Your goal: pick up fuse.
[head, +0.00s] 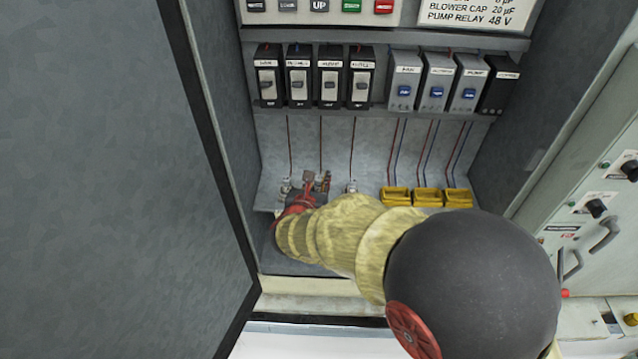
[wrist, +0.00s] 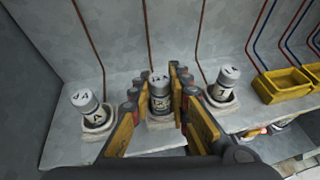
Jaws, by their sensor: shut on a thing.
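Black breakers (head: 314,78) and grey relays (head: 437,82) line the shelf above. Thin wires run down the back wall. A dark door (head: 110,150) stands at left. The neighbouring fuses are close to my fingers.

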